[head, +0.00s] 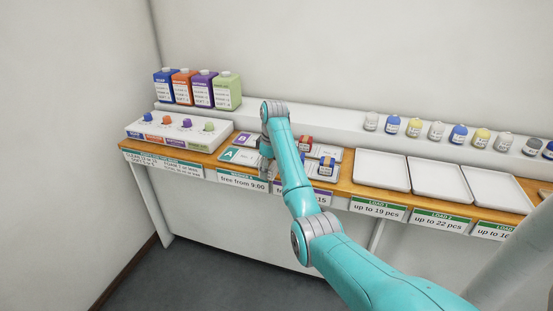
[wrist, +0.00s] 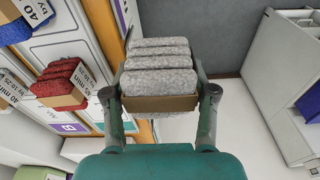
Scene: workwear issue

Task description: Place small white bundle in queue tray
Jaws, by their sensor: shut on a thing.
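My gripper (wrist: 160,108) is shut on a small white-grey speckled bundle (wrist: 160,75), a folded stack with a brown band, held between the two fingers. In the head view my gripper (head: 265,162) hangs over the left part of the wooden counter, by the panel above the "free from 9:00" label. The bundle cannot be made out clearly there. Which surface is the queue tray cannot be read. Flat white panels on the counter hold a red bundle (head: 305,144) and a blue bundle (head: 327,167), right of my gripper; the red one also shows in the wrist view (wrist: 62,84).
Three empty white trays (head: 381,154) labelled as loads stand on the right. Several coloured jugs (head: 195,88) stand at the back left above a white dispenser box (head: 178,132). Several small capped jars (head: 437,131) line the back ledge. Open floor lies in front.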

